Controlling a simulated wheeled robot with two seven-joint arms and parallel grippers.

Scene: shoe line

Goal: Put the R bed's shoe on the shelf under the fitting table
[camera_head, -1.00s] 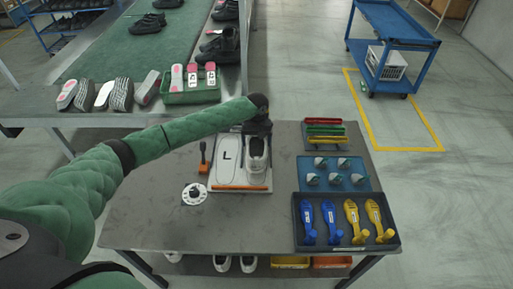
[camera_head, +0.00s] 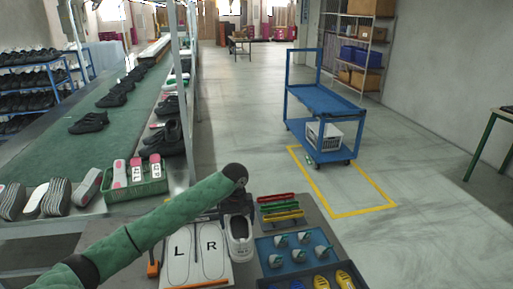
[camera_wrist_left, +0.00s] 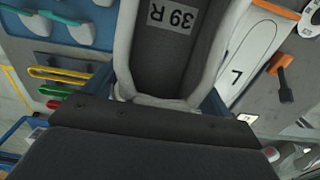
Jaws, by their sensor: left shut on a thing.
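A white and grey shoe (camera_head: 239,238) hangs below my left gripper (camera_head: 236,208), just right of the bed marked R. In the left wrist view its dark insole reads 39 R, and its grey collar (camera_wrist_left: 122,60) is near the jaws. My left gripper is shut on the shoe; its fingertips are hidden. The R bed (camera_head: 212,262) is bare, beside the bare L bed (camera_head: 180,262); L also shows in the left wrist view (camera_wrist_left: 245,55). The grey fitting table (camera_head: 312,212) is below. The shelf under it is out of view. My right gripper is not in view.
A blue tray (camera_head: 264,246) of several small pieces and red, green and yellow tools (camera_head: 282,214) sit right of the shoe. An orange-handled tool (camera_head: 153,266) lies left of the beds. A blue cart (camera_head: 325,100) stands beyond; floor around it is open.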

